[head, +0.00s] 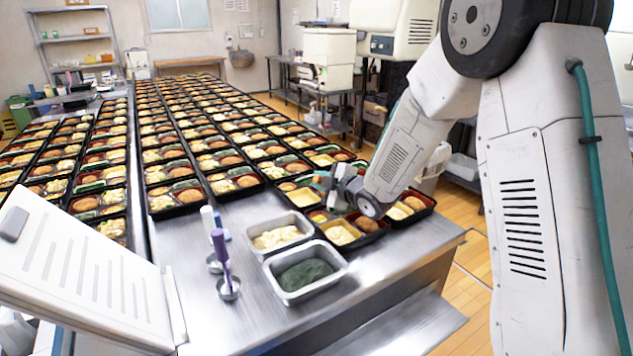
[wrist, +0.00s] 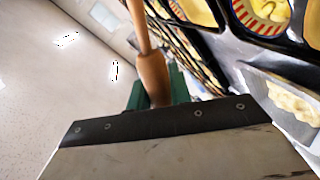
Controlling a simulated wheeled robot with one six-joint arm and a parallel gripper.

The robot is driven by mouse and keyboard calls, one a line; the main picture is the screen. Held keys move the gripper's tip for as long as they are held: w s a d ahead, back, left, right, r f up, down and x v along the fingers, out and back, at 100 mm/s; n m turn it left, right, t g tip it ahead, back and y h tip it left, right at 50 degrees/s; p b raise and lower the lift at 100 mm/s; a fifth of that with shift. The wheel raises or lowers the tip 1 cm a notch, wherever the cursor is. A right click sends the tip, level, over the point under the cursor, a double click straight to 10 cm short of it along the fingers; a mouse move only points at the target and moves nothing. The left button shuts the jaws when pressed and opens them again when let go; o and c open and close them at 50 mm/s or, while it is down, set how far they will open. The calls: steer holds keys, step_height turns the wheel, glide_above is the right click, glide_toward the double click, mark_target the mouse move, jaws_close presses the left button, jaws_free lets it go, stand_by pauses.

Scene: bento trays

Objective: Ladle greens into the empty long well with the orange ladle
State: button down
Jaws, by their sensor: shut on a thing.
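My gripper (head: 330,190) is low over the trays at the front right of the table in the head view. In the wrist view its green jaws (wrist: 160,95) are shut on the orange ladle's handle (wrist: 148,65). The ladle's bowl is hidden in both views. The dark greens (head: 305,275) lie in a steel pan (head: 341,264) at the table's front, left of and nearer than my gripper. Bento trays (head: 372,240) lie under and beside my gripper. My arm covers part of them, and I cannot make out the empty long well.
Purple-handled (head: 220,245) and white-handled (head: 207,219) ladles stand to the left.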

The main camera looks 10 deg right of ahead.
steer(key=w+d+r+m+t+y, duration=0.1)
steer(key=w+d+r+m+y, duration=0.2)
steer(key=d+r+m, duration=0.7)
steer(key=shift+w+r, duration=0.25)
steer(key=shift+r, duration=0.3)
steer(key=shift+s, duration=0.1)
